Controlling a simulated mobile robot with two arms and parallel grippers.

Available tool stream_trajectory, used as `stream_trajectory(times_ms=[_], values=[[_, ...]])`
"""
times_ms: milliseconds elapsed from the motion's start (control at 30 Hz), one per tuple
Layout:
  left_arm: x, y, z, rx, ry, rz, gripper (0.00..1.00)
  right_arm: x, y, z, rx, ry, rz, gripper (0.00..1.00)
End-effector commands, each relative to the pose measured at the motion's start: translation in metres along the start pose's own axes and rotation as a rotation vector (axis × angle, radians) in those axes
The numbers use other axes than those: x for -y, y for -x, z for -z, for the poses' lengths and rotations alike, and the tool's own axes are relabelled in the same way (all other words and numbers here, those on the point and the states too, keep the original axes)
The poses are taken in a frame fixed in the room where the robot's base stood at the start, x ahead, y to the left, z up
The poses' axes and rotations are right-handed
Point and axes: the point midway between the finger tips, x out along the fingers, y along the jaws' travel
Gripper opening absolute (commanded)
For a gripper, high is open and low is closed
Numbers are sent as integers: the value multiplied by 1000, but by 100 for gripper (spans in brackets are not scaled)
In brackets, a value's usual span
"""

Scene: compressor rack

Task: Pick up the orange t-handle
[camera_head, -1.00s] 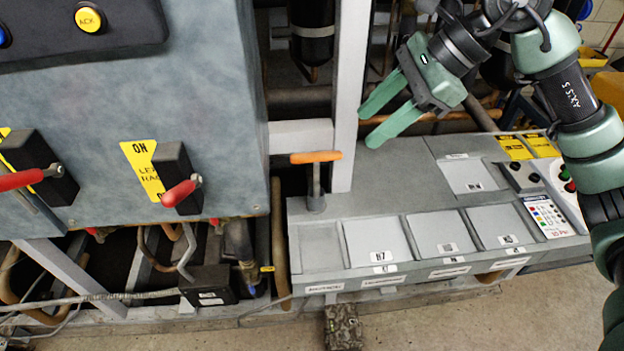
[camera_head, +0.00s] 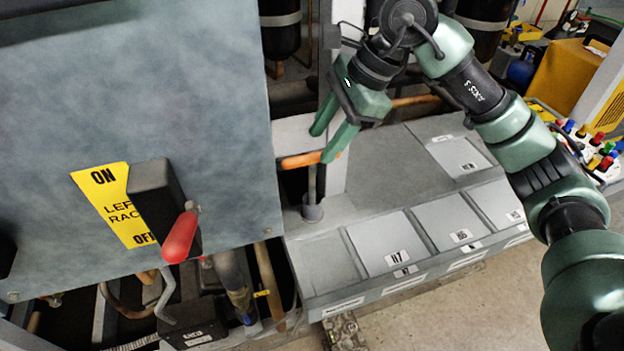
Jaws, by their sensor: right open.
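The orange t-handle (camera_head: 300,161) stands upright on its grey post, which rises from a round base at the back left corner of the grey tray unit (camera_head: 367,176). My right gripper (camera_head: 322,144) is open and points down and left at the handle. Its two green fingers are at the bar's right part, and one finger overlaps the bar in the picture. I cannot tell whether the fingers touch it or only pass in front. My left gripper is not in view.
A red-handled rotary switch (camera_head: 180,237) sticks out of the blue-grey cabinet (camera_head: 120,75) left of the handle. A grey upright frame post stands close behind the handle. Lidded compartments (camera_head: 385,243) lie in front. A yellow cabinet (camera_head: 563,72) stands far right.

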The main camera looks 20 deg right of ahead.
Motion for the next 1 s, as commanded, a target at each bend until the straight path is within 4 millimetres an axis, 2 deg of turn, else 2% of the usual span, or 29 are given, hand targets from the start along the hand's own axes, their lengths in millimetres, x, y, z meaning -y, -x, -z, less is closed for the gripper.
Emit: stream_trajectory(times_ms=[33,200,467,500,633,667,1000], values=[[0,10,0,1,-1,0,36,-2,-6,-3,1,0,-6,44],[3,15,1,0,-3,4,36,-2,-29,-2,1,1,-4,44],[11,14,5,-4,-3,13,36,-2,-34,-2,2,1,0,44],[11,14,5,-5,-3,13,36,-2,-34,-2,2,1,0,41],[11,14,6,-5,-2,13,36,-2,-34,-2,2,1,0,5],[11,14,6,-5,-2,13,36,-2,-34,-2,2,1,0,0],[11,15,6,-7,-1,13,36,-2,-34,-2,2,0,-1,0]])
